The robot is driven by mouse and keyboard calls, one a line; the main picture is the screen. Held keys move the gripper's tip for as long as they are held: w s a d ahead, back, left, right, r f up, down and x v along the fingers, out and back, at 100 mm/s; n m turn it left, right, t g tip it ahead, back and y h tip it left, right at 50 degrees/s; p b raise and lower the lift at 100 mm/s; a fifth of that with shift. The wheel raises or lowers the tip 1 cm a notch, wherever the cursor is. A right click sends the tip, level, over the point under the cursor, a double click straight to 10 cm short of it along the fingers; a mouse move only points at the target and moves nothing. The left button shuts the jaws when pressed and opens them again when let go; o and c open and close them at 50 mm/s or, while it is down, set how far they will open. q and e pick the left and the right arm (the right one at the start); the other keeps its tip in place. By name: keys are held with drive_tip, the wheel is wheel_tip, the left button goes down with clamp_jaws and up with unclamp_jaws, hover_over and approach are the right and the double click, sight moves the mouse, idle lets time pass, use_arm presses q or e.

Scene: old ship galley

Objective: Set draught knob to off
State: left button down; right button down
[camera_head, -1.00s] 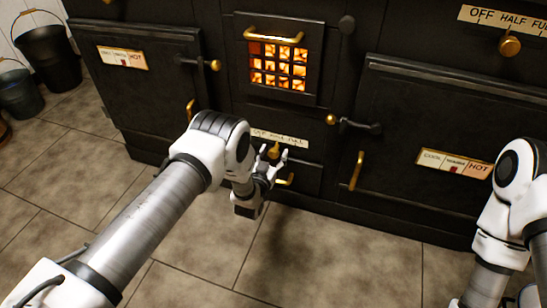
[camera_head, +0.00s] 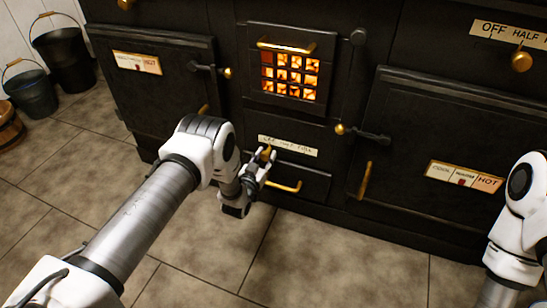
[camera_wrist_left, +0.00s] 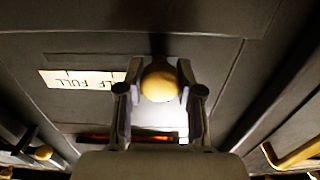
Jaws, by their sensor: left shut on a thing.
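The brass draught knob (camera_head: 266,153) is low on the black stove, below the fire grate. It is at the left part of its pale label plate (camera_head: 289,146), the OFF end. My left gripper (camera_head: 267,159) is at the knob. In the left wrist view the round knob (camera_wrist_left: 158,82) sits between the two fingers (camera_wrist_left: 160,95), which are shut on it. The label plate (camera_wrist_left: 75,78) appears upside down there, with FULL on the left and the rest hidden behind a finger. My right arm shows at the right edge; its gripper is out of view.
A brass handle (camera_head: 285,186) is just below the knob. The glowing grate (camera_head: 290,76) is above. Oven doors flank it, with latches and a vertical handle (camera_head: 365,181). Another knob (camera_head: 521,61) is at upper right. Buckets (camera_head: 63,58) stand at left. The tiled floor in front is clear.

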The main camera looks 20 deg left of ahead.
use_arm(q)
drive_tip(key=shift+a, duration=0.25)
drive_tip(key=c, duration=0.7)
unclamp_jaws()
drive_tip(key=shift+a, duration=0.1)
drive_tip(key=s, duration=1.2)
drive_tip(key=shift+a, duration=0.15)
